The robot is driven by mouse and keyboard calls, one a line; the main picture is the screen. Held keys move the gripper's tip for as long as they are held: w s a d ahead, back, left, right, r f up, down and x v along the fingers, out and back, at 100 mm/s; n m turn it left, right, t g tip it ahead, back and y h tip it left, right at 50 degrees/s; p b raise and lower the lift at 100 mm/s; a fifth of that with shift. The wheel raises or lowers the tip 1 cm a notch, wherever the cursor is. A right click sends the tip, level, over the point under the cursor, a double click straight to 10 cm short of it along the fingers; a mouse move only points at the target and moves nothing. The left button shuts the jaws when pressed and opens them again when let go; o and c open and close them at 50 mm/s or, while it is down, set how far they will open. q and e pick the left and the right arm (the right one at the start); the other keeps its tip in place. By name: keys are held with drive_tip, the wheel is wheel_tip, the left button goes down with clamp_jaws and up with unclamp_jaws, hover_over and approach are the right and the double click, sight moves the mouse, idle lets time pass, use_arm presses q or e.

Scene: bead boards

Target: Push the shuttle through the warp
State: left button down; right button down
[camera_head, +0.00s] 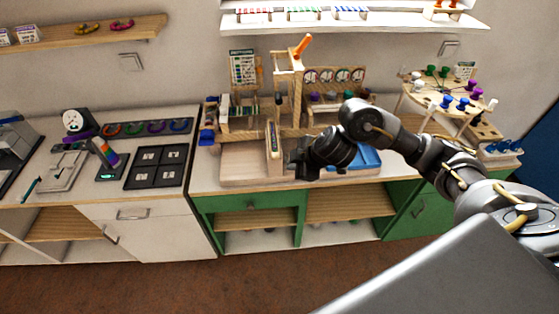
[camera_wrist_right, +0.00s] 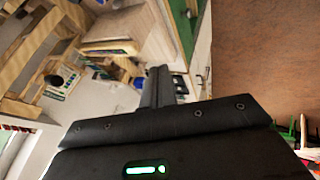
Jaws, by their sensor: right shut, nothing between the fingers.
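My right gripper (camera_head: 298,160) is over the front of the middle worktop, just right of an upright, pale wooden piece with a dark slot (camera_head: 273,141); this may be the shuttle, but I cannot tell for sure. In the right wrist view the dark fingers (camera_wrist_right: 158,78) are together with nothing between them. A wooden frame (camera_head: 292,90), perhaps the loom, stands behind with an orange handle (camera_head: 302,46) on top. Warp threads are too small to make out. A wooden block with a dark blue strip (camera_wrist_right: 110,47) shows beyond the fingers. My left gripper is out of view.
A round peg stand (camera_head: 445,95) is at the right. A black four-part tray (camera_head: 158,166) lies on the left counter.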

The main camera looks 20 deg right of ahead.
drive_tip(key=shift+w+a+f+b, duration=0.1)
drive_tip(key=shift+w+f+b, duration=0.15)
drive_tip(key=shift+w+f, duration=1)
drive_tip(key=shift+w+a+f+b, duration=0.1)
drive_tip(key=shift+w+f+b, duration=0.15)
drive_tip(key=shift+w+f, duration=1)
drive_tip(key=shift+w+a+f+b, duration=0.1)
drive_tip(key=shift+w+f+b, duration=0.15)
drive_tip(key=shift+w+f, duration=1)
drive_tip(key=shift+w+r, duration=0.45)
